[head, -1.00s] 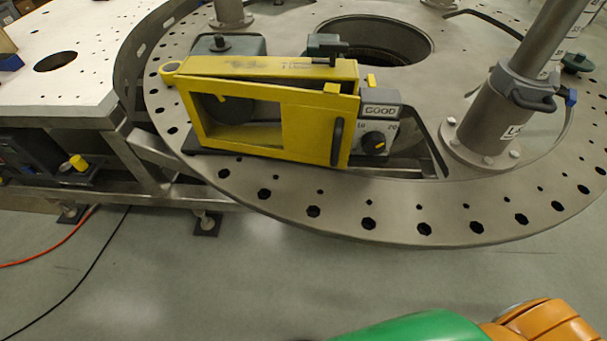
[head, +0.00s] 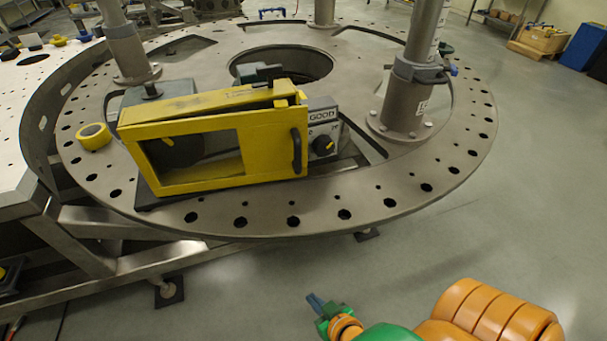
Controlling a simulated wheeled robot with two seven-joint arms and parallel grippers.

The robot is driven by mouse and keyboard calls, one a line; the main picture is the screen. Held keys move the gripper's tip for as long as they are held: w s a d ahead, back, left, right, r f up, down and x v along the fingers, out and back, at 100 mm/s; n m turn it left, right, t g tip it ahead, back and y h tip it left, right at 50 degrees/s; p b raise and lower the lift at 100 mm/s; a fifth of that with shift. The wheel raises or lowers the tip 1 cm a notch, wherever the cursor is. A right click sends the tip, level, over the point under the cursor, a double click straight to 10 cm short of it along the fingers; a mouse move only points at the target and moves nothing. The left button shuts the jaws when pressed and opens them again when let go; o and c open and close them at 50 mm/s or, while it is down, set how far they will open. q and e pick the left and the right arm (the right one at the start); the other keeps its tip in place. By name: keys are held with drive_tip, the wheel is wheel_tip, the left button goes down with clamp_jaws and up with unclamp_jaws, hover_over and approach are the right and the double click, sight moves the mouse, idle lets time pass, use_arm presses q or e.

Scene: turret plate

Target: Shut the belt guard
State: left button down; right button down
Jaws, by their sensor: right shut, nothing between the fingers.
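The yellow belt guard (head: 215,101) stands on the round grey turret plate, left of its centre hole. Its front door (head: 272,145) has a window on the left and a black upright handle (head: 297,151) at the right end. A narrow dark wedge along the top, wider towards the handle side, shows the door standing slightly ajar. A dark pulley (head: 175,150) shows through the window. My right gripper (head: 314,301) is low in the picture, shut and empty, in front of the plate's near rim and apart from the guard. My left gripper is out of view.
A grey box with a black knob (head: 323,146) sits against the guard's right end. A post (head: 407,105) rises to the right, another (head: 127,52) behind left. A yellow tape roll (head: 94,136) lies left of the guard. Open floor lies before the plate (head: 380,207).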

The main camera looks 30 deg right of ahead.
drive_tip(key=w+d+r+m+t+h, duration=0.1)
drive_tip(key=w+d+r+t, duration=0.1)
drive_tip(key=r, duration=0.4)
drive_tip(key=w+d+r+t, duration=0.1)
drive_tip(key=w+r, duration=0.1)
drive_tip(key=r, duration=0.3)
drive_tip(key=t+h, duration=0.2)
drive_tip(key=t, duration=0.2)
approach(299, 164)
drive_tip(key=w, duration=0.2)
drive_tip(key=w+p, duration=0.1)
drive_tip(key=w, duration=0.1)
drive_tip(key=w+d+p, duration=0.1)
drive_tip(key=shift+w+f, duration=0.15)
drive_tip(key=shift+w, duration=0.25)
drive_tip(key=shift+w+d+f, duration=0.1)
drive_tip(key=shift+w, duration=0.35)
drive_tip(key=w+d+b, duration=0.2)
drive_tip(key=w+d, duration=0.1)
drive_tip(key=w, duration=0.2)
drive_tip(key=shift+w+d+r, duration=0.15)
drive_tip(key=shift+r, duration=0.3)
